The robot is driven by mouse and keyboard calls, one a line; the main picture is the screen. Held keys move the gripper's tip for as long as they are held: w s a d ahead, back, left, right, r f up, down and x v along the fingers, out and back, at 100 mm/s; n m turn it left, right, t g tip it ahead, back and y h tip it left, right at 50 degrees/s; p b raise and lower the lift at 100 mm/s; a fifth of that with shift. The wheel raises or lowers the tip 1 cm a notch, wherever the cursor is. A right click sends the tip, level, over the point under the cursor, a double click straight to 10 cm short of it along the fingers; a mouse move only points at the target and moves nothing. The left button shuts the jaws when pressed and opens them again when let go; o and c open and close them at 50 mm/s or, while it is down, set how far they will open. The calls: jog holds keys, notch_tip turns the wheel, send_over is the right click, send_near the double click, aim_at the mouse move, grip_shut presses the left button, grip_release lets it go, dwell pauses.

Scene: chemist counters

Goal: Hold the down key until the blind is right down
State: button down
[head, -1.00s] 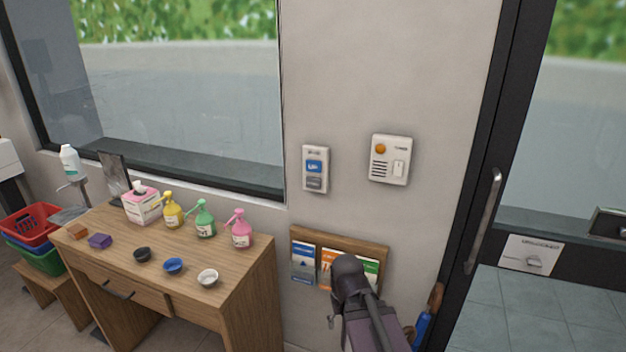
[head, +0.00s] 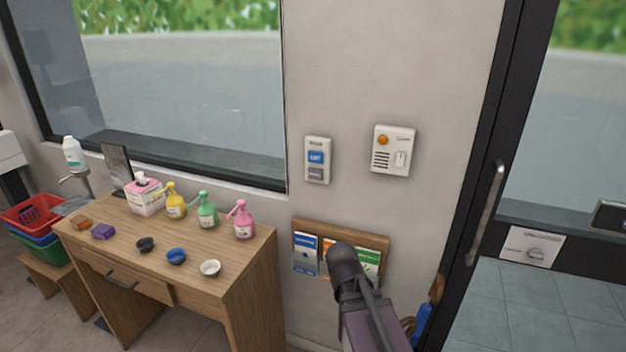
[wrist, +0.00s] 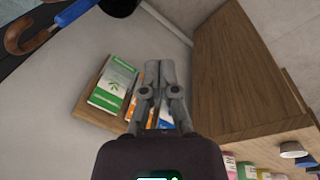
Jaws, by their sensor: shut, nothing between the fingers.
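The blind's key panel (head: 317,160) is a small white plate on the wall between the window and the door. It has a blue key marked UP (head: 316,157) above a grey key (head: 316,174), whose label is too small to read. No blind shows across the visible part of the window (head: 190,80). My gripper (wrist: 159,72) is shut and empty in the wrist view, in front of the leaflet rack. In the head view my arm covers it, below and right of the panel and apart from it.
A white intercom-like box (head: 394,150) with an orange button is right of the panel. A wooden leaflet rack (head: 376,238) hangs below. A wooden table (head: 200,235) with pump bottles and small bowls stands left. A glass door with a handle (head: 484,222) is at right.

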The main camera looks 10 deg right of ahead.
aim_at(316, 175)
jog(key=w+r+n+t+h, duration=0.3)
jog(key=w+n, duration=0.3)
jog(key=w, duration=0.2)
jog(key=w+r+n+t+h, duration=0.3)
jog(key=w+r+n+h, duration=0.1)
jog(key=w+n, duration=0.25)
jog(key=w+a+r+n+t+b, duration=0.1)
jog(key=w+a+r+n+t, duration=0.7)
jog(key=w+n, duration=0.4)
jog(key=shift+w+a+r+n+t+b, duration=0.15)
jog(key=shift+a+r+n+t+b, duration=0.15)
jog(key=shift+a+r+n, duration=1.1)
jog(key=shift+d+f+n, duration=0.25)
jog(key=shift+d+f, duration=0.05)
jog(key=shift+f, duration=0.25)
jog(key=x, duration=1.4)
